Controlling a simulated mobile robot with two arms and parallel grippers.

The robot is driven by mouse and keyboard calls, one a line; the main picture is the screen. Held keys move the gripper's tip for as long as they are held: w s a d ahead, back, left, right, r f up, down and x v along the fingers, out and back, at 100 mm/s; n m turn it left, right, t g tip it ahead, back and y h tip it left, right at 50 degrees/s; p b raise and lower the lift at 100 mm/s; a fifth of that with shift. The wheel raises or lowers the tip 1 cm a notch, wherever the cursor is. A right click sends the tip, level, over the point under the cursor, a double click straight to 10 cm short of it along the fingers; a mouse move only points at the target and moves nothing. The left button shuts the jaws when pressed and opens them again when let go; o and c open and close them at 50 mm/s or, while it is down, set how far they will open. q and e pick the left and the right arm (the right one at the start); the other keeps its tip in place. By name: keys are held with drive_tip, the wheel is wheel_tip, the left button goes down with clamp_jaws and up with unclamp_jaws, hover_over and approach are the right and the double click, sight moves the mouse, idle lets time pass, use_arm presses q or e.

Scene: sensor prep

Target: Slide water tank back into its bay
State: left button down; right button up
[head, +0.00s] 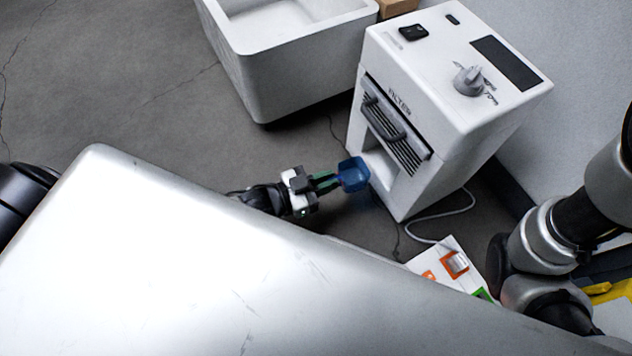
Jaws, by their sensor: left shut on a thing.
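The blue water tank (354,175) is in front of the lower opening of a white machine (433,160). The open bay (378,167) shows as a recess low in the machine's front, below the dark filter grille (395,125). My left gripper (326,182) is shut on the tank's near end and points right towards the bay. The tank's far end is at or very close to the bay's mouth; I cannot tell whether it touches. My right arm shows at the right edge, but its gripper is not in view.
A white tub (290,60) stands at the back, left of the machine. A white cable (455,209) lies on the floor beside the machine. A white panel with orange and green parts (440,262) is at the lower right. The grey floor at left is clear.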

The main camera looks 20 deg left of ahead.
sight(341, 174)
use_arm(q)
drive_tip(key=shift+w+d+f, duration=0.25)
drive_tip(key=shift+w, duration=0.05)
drive_tip(key=shift+w+d+r, duration=0.1)
drive_tip(key=shift+w+d, duration=0.15)
drive_tip(key=shift+w, duration=0.05)
drive_tip(key=shift+x, duration=0.9)
drive_tip(key=shift+w+a+b+x, duration=0.1)
drive_tip(key=shift+b+x, duration=0.3)
drive_tip(key=shift+x, duration=0.95)
drive_tip(key=shift+w+a+b+x, duration=0.15)
drive_tip(key=shift+b+x, duration=0.3)
drive_tip(key=shift+x, duration=0.9)
drive_tip(key=shift+w+a+b+x, duration=0.1)
drive_tip(key=shift+b+x, duration=0.3)
drive_tip(key=shift+x, duration=0.95)
drive_tip(key=shift+s+p, duration=0.1)
drive_tip(key=shift+p, duration=0.25)
drive_tip(key=shift+f+b, duration=0.35)
drive_tip(key=shift+f, duration=0.1)
drive_tip(key=c, duration=1.1)
unclamp_jaws()
drive_tip(key=shift+a, duration=0.1)
